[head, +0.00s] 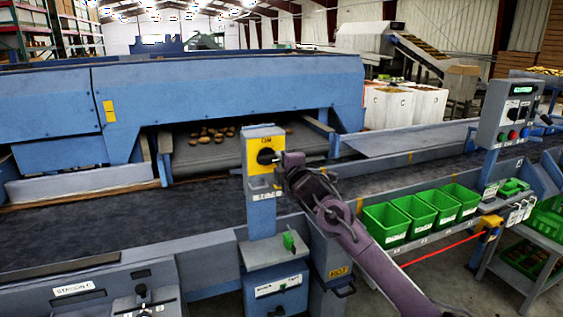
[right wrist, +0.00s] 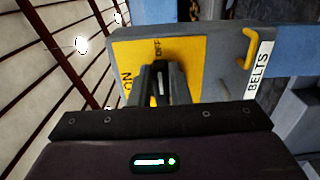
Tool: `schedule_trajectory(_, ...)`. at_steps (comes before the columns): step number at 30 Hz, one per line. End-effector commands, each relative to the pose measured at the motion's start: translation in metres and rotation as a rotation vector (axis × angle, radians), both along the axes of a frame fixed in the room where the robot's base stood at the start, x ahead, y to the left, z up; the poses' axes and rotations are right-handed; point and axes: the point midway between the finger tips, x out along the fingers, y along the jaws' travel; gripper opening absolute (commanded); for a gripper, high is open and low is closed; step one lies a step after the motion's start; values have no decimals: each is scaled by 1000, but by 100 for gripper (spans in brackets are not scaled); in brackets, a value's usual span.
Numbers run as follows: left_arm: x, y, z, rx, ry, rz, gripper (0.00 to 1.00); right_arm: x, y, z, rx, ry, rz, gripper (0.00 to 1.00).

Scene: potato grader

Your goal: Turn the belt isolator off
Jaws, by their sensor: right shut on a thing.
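The belt isolator (head: 265,142) has a yellow face with a black rotary handle (head: 266,156) on a blue post beside the conveyor. My right gripper (head: 277,160) is at this face, shut on the handle. In the right wrist view the fingers (right wrist: 158,85) reach to the yellow plate (right wrist: 196,62) and hide most of the handle. On the plate, ON reads at the left and OFF at the top, just beyond the fingertips. A BELTS label (right wrist: 258,70) is on the grey housing. I cannot tell exactly where the handle points. My left gripper is not in view.
A yellow hasp (right wrist: 247,48) sticks out beside the plate. A box with a green knob (head: 289,241) stands below the isolator. Green bins (head: 385,224) line the right side, near a control panel (head: 508,112). Potatoes lie on the belt (head: 205,155) behind.

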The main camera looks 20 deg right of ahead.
Motion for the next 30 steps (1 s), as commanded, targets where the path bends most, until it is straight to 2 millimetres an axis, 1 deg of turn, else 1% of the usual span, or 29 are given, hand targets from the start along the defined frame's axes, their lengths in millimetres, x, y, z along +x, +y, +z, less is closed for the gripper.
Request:
schedule_trajectory(17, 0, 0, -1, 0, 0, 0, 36, 0, 0, -2, 29, 4, 0, 0)
schedule_trajectory(18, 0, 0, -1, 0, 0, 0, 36, 0, 0, -2, 29, 4, 0, 22)
schedule_trajectory(22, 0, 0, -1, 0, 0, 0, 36, 0, 0, -2, 28, 3, 0, 38)
schedule_trajectory(30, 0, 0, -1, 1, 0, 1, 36, 0, 0, -1, 27, 2, 0, 38)
